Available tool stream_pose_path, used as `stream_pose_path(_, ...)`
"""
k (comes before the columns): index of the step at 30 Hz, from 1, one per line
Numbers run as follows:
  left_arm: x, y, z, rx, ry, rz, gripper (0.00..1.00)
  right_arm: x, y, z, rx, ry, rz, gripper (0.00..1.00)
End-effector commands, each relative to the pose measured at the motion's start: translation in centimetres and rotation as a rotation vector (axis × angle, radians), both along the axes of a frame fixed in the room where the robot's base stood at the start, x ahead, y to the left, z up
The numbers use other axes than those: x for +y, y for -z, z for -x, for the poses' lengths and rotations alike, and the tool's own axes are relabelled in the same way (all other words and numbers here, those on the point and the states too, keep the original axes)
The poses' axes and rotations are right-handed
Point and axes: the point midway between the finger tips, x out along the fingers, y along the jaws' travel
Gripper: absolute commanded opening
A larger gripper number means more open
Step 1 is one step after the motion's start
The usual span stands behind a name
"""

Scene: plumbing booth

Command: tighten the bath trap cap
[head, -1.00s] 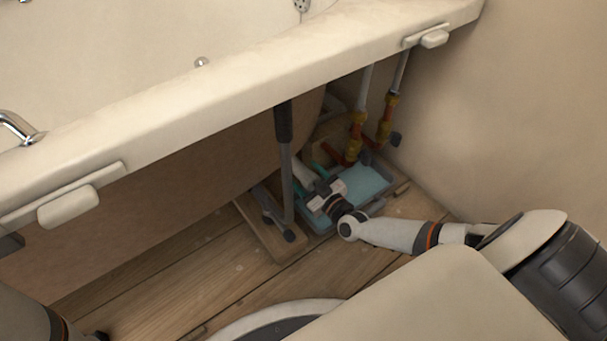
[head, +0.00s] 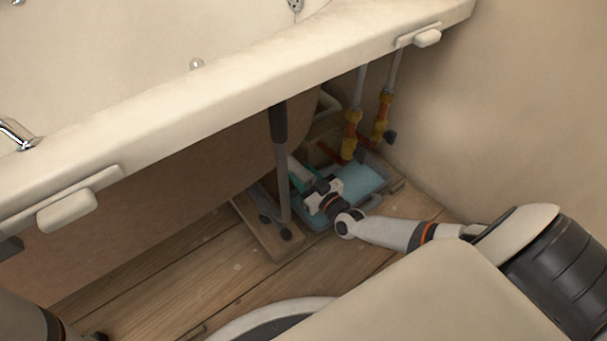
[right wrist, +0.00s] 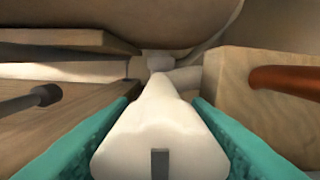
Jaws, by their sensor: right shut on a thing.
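The white bath trap cap (right wrist: 158,140) fills the lower middle of the right wrist view, with a dark slot-like mark on its near side. The teal fingers of my right gripper (right wrist: 160,135) press against it from left and right. Behind it, a pale pipe runs back beneath the tub. In the head view, my right gripper (head: 304,178) reaches low under the bath rim and is shut on the cap, which its own body largely hides there. My left gripper is not in view; only part of the left arm shows at the lower left.
A blue tray (head: 362,183) lies under the gripper. A grey tub leg (head: 283,185) stands just left of it on a wooden board (head: 262,236). Copper pipes with yellow fittings (head: 350,135) rise behind. The bath rim (head: 240,95) overhangs; bare floor (head: 190,262) lies in front.

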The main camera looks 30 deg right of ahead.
Motion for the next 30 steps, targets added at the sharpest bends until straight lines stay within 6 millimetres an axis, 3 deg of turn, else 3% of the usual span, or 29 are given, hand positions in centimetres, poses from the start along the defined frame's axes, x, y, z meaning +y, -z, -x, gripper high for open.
stream_pose_path(30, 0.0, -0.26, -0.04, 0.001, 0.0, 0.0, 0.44, -0.4, 0.32, 0.0, 0.076, 0.001, -0.953, 0.21)
